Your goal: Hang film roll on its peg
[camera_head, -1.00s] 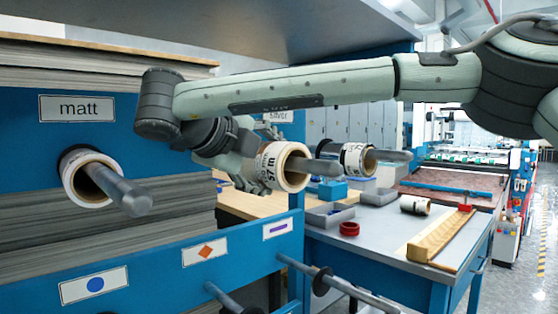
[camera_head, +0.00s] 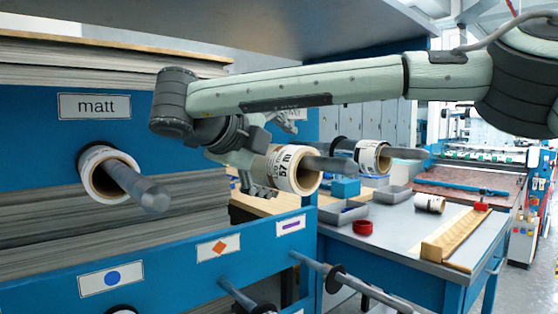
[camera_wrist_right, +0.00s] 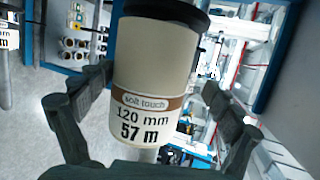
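The film roll (camera_head: 293,169) is cream with a brown band and reads "soft touch 120 mm 57 m" in the right wrist view (camera_wrist_right: 150,90). It sits around a grey peg (camera_head: 335,165) whose end sticks out of its core. A black disc (camera_wrist_right: 165,14) is at its far end. My right gripper (camera_head: 277,158) is open around the roll, one finger on each side. In the wrist view gaps show between the fingers and the roll. The sign above this peg is mostly hidden by my gripper. My left gripper is not in view.
Another roll (camera_head: 103,176) hangs on the peg under the "matt" sign (camera_head: 95,106). A third roll (camera_head: 372,157) is on a peg to the right. Empty pegs (camera_head: 350,285) stick out below. A table (camera_head: 400,225) at right holds bins, a red ring (camera_head: 362,228) and a small roll (camera_head: 430,204).

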